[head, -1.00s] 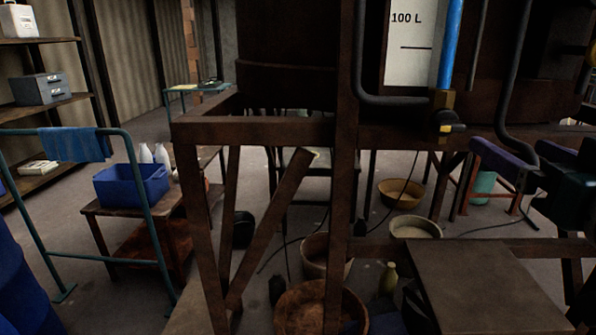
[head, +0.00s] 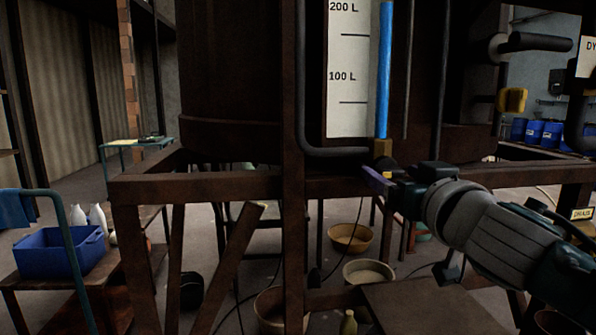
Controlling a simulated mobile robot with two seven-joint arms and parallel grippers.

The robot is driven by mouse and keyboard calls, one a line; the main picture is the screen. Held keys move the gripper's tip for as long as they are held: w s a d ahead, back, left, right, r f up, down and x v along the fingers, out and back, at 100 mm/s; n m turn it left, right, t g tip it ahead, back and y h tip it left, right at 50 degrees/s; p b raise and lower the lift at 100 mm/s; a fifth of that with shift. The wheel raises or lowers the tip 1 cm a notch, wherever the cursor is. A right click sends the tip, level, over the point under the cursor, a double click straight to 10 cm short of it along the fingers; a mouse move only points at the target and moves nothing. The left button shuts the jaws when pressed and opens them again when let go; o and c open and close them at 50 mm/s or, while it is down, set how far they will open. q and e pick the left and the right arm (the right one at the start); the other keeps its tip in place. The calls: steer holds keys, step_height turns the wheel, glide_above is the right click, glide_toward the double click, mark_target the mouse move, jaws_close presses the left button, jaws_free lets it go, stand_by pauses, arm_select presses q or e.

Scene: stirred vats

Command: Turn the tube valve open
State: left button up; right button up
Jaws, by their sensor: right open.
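The blue sight tube (head: 385,70) stands upright beside a white scale plate (head: 349,75) marked 100 L and 200 L. The tube valve (head: 381,148) is the brass block at its lower end. Its handle is mostly hidden by my right gripper, so I cannot tell how it is turned. My right gripper (head: 380,178) reaches in from the right, just below the brass block. A purple finger shows in front of the frame beam. The gripper is open, and I cannot tell whether it touches the handle. My left gripper is out of view.
A rusty frame post (head: 293,200) and cross beam (head: 215,187) stand close to the valve. A dark pipe (head: 303,80) bends in under the scale. A flat brown platform (head: 425,308) lies below my right arm.

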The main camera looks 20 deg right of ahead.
steer(key=shift+c, duration=0.3)
steer(key=shift+c, duration=0.7)
jaws_close()
